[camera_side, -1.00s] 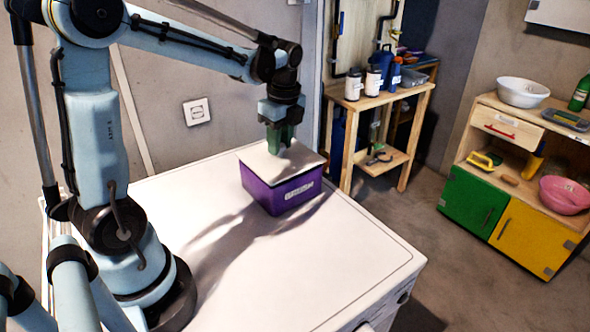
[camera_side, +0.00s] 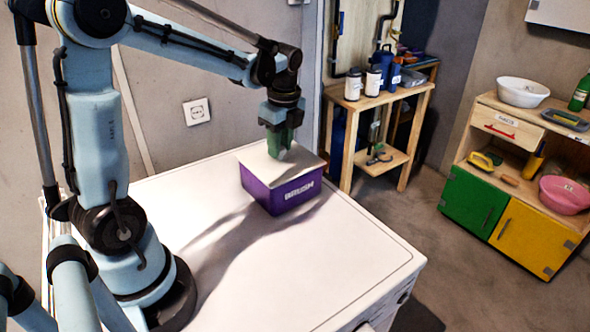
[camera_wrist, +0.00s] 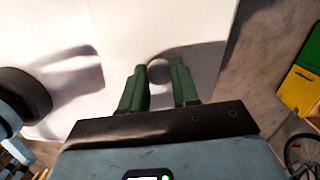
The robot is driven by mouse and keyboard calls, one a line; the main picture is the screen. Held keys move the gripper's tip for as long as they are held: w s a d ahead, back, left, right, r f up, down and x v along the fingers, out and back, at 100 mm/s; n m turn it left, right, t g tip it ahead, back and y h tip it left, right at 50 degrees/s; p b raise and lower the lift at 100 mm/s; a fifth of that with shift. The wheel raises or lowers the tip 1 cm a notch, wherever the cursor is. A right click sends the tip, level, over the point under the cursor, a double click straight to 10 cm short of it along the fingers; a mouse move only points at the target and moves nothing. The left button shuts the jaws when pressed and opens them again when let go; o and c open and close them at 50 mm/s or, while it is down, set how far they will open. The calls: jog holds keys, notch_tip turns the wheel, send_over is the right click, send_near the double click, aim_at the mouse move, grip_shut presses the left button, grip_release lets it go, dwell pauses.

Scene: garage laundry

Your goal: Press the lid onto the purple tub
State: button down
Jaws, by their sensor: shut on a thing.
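The purple tub (camera_side: 262,192) stands on the white worktop, with a label reading BRUSH on its front. The pale flat lid (camera_side: 300,163) lies over the tub's mouth, roughly lined up with its rim. I cannot tell whether its edge is fully seated all round. My gripper (camera_side: 279,150) is above the lid's middle, its green fingers pointing down and shut on the lid's grip. The tub is hidden beneath the lid there.
The white worktop (camera_side: 330,250) is clear around the tub, with its right edge beyond. A wooden stand (camera_side: 390,105) with bottles is behind. A shelf unit (camera_side: 515,205) with green and yellow doors, holding bowls, stands at the right, across the floor.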

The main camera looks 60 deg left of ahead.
jog(key=shift+c, duration=1.4)
grip_release()
jog(key=shift+r, duration=3.5)
jog(key=shift+c, duration=0.4)
grip_shut()
